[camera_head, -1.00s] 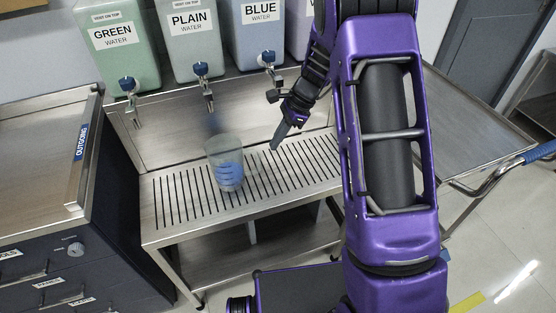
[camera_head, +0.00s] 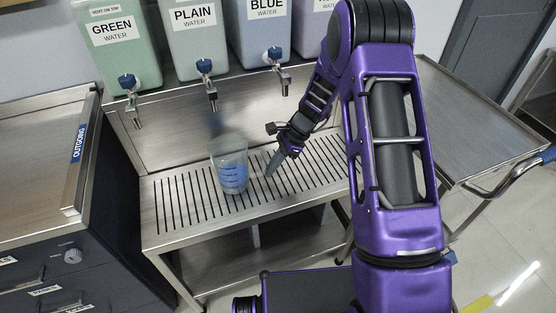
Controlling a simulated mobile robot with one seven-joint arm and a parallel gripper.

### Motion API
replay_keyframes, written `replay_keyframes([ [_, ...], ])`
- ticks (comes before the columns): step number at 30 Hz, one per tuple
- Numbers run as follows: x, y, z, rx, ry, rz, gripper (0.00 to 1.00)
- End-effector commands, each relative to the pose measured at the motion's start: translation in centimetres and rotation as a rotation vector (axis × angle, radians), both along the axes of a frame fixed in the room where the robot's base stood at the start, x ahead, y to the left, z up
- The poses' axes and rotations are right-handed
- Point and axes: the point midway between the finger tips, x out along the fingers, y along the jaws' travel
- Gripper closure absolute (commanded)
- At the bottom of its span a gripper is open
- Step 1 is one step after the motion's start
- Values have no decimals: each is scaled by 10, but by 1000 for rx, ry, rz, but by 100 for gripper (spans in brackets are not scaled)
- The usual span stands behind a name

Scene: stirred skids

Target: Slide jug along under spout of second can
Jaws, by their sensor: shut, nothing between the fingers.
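The jug (camera_head: 231,172) is a clear, tapered vessel with blue markings on its side and a blurred dark blue part at its back. It stands upright on the slotted drip grate (camera_head: 170,213). The second can from the left, labelled PLAIN WATER (camera_head: 193,40), has a blue-topped tap with a metal spout (camera_head: 212,98) above and behind the jug. My gripper (camera_head: 269,169) is shut and empty, pointing down just right of the jug, low near the grate. I cannot tell whether its tip touches the jug.
The GREEN can (camera_head: 118,50) stands left, the BLUE can (camera_head: 262,35) right, and a pale can (camera_head: 312,25) is partly hidden by my arm. The grate is clear left of the jug. A counter marked OUTGOING (camera_head: 40,170) borders the left; a steel cart (camera_head: 470,125) stands right.

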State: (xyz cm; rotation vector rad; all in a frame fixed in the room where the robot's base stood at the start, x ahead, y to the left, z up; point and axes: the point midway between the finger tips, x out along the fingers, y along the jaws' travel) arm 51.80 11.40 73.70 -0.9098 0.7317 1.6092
Motion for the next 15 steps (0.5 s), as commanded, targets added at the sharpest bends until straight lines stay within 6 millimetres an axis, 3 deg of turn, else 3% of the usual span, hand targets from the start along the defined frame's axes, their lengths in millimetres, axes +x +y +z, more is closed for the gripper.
replay_keyframes([
  [15, -2, 9, -5, 0, -1, 1, 100],
])
